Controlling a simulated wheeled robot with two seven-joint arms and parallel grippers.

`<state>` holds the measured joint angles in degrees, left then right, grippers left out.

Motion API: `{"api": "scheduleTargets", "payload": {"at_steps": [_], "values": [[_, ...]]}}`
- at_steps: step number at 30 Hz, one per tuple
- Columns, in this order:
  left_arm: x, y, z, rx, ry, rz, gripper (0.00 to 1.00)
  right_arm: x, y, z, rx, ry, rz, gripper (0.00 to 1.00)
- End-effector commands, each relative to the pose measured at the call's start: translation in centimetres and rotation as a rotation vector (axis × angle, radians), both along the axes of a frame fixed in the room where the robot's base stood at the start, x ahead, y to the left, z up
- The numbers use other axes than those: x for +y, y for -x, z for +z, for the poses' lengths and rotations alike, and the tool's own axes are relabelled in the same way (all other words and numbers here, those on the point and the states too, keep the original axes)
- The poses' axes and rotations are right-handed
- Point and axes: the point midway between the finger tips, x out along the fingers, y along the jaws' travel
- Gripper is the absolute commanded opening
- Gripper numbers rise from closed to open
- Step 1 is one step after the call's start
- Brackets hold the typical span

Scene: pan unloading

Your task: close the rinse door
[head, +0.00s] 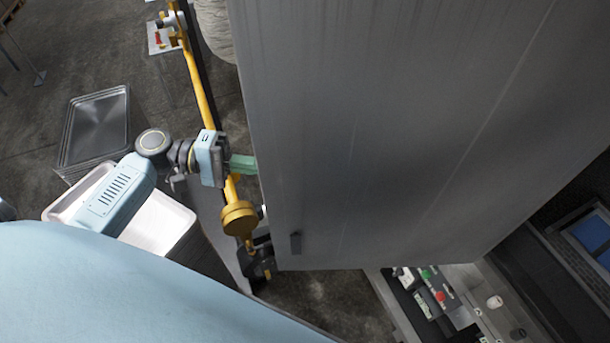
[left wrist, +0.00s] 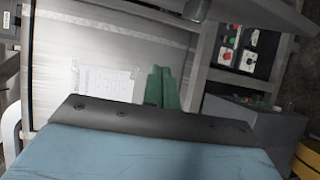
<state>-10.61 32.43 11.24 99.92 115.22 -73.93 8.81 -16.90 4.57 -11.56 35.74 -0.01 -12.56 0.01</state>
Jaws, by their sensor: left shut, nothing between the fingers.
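The rinse door appears to be the large grey metal panel (head: 400,130) that fills the middle and right of the head view. In the left wrist view the green fingers (left wrist: 162,88) are closed together and empty, in front of a grey metal surface with a white paper sheet (left wrist: 104,82). My right gripper is out of view.
A yellow bar (head: 200,85) runs along the panel's left side, close to my left wrist. Metal trays (head: 97,125) and a white bin (head: 160,222) stand at left. A control panel with red and green buttons (head: 435,290) lies below the door; a screen (head: 590,235) is at right.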

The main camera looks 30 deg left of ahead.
Motion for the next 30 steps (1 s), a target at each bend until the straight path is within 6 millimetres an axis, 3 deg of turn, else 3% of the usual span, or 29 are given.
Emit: {"api": "scheduleTargets", "payload": {"at_steps": [1, 3, 6, 11, 23, 30], "values": [[-0.3, 0.5, 2.2, -0.031, 0.031, -0.044, 0.0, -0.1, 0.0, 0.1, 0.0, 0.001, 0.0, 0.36], [-0.6, 1.2, 4.4, -0.059, 0.069, -0.089, 0.0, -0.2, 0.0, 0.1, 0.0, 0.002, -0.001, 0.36], [-0.9, 1.8, 6.0, -0.08, 0.098, -0.125, 0.0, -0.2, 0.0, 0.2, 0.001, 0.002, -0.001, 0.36], [-2.5, 1.6, 6.4, -0.084, 0.107, -0.135, 0.0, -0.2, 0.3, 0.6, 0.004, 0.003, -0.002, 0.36], [-10.6, -0.4, 6.5, -0.085, 0.107, -0.132, 0.0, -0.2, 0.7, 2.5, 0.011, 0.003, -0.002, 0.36], [-12.0, 2.4, 6.2, -0.08, 0.104, -0.13, 0.0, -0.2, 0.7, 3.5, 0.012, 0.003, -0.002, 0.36]]}}
